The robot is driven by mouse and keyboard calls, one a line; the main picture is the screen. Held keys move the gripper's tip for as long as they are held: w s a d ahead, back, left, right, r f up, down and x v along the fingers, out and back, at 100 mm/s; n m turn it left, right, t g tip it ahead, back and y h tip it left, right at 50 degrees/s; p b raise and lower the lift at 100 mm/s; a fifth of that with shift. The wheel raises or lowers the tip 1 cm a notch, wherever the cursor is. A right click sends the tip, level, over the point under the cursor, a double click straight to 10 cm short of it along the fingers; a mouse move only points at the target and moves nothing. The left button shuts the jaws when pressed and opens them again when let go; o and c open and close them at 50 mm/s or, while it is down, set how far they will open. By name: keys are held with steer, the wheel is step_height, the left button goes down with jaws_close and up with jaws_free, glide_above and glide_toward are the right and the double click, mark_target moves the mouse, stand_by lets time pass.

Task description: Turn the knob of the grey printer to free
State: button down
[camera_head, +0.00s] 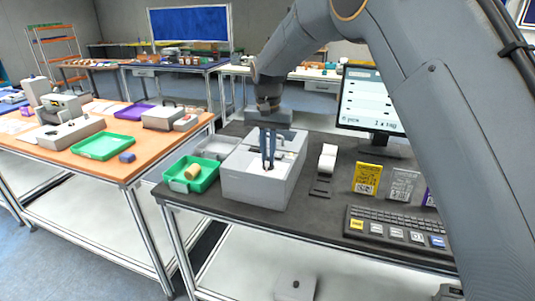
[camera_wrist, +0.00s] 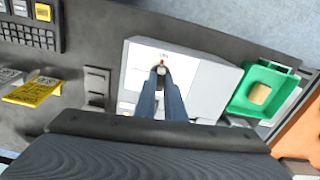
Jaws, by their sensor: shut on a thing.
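The grey printer (camera_head: 262,188) stands on the dark table, and its pale top also shows in the wrist view (camera_wrist: 203,82). My gripper (camera_head: 268,166) points down onto the printer's top. In the wrist view my gripper's fingertips (camera_wrist: 161,70) are closed around the small knob at the printer's top. A red mark (camera_wrist: 162,62) shows just beyond the fingertips. The fingers cover most of the knob, and I cannot tell which setting it points to.
A green tray (camera_head: 172,183) with a tan roll (camera_head: 192,172) stands left of the printer. A keyboard (camera_head: 398,232), a yellow card (camera_head: 367,179) and a monitor (camera_head: 369,101) are to the right. An orange-topped table (camera_head: 115,168) stands at the left.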

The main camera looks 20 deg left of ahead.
mark_target(268, 159)
steer(key=shift+w+r+m, duration=0.1)
steer(key=shift+m, duration=0.6)
steer(key=c, duration=1.8)
jaws_free()
steer(key=shift+c, duration=0.2)
steer(key=shift+r+b, duration=1.2)
steer(key=shift+r, duration=2.65)
